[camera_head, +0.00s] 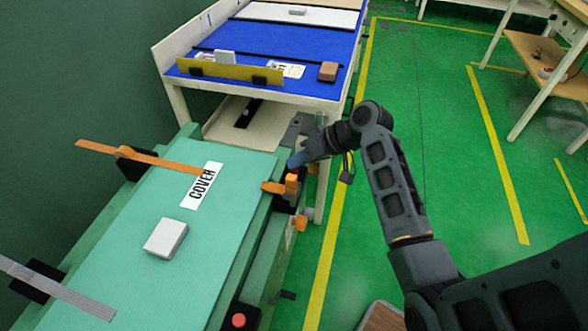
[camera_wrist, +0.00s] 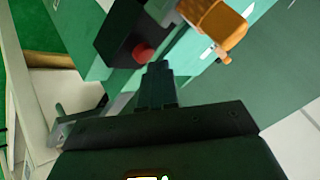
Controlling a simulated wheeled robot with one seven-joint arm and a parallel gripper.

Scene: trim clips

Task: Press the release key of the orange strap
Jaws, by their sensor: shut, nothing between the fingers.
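The orange strap (camera_head: 172,163) lies across the teal cover (camera_head: 225,245). Its right end (camera_head: 272,187) sits at a dark buckle on the cover's right edge. In the wrist view an orange part (camera_wrist: 215,22) stands beside the dark buckle housing (camera_wrist: 124,30), which carries a round red key (camera_wrist: 143,53). My gripper (camera_head: 294,161) is at the far side of this buckle. In the wrist view my gripper (camera_wrist: 157,68) is shut and empty, its tips just below the red key. I cannot tell whether they touch it. The key is not clear in the head view.
A grey strap (camera_head: 60,288) crosses the near end of the cover, with another red key (camera_head: 238,320) at the near right. A white block (camera_head: 166,238) lies on the cover. A blue-topped table (camera_head: 275,58) stands behind. Green floor (camera_head: 420,120) is free on the right.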

